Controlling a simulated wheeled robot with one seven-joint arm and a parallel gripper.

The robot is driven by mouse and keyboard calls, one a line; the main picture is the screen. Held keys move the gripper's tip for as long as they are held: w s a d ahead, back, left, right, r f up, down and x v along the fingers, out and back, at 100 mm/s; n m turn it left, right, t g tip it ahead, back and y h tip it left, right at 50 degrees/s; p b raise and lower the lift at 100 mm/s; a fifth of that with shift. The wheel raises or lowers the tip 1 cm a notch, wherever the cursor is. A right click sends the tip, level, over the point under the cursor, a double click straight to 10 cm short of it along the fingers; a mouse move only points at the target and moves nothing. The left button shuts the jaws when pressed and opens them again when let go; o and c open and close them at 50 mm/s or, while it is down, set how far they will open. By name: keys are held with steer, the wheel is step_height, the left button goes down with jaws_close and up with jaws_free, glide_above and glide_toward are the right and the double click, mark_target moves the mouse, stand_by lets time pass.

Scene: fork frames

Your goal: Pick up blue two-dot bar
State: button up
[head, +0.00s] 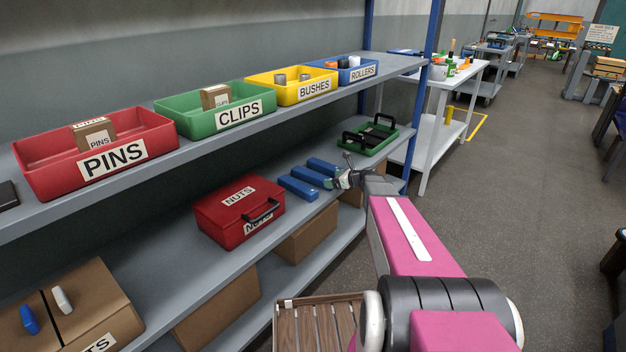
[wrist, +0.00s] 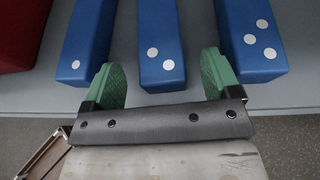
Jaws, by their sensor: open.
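The blue two-dot bar (wrist: 158,30) is the middle of three blue bars in the wrist view, its two pale dots on the end nearest me. It also shows in the head view (head: 312,178), lying on the middle shelf. My gripper (wrist: 161,75) is open, with one green finger on each side of this bar's near end in the picture. Nothing is held. Whether the fingers are down at the bar's height I cannot tell. In the head view my gripper (head: 342,180) is at the bars' right ends, partly covering them.
A one-dot bar (wrist: 88,35) lies left and a three-dot bar (wrist: 250,35) right, with narrow gaps. On the same shelf are a red NUTS box (head: 215,215) and an open green case (head: 375,138). The upper shelf (head: 160,165) runs above with labelled bins.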

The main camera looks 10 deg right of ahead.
mark_target(314, 178)
steer(key=x, duration=0.4)
steer(key=shift+f, duration=0.25)
steer(key=shift+s, duration=0.1)
steer(key=c, duration=1.1)
steer(key=shift+r, duration=0.15)
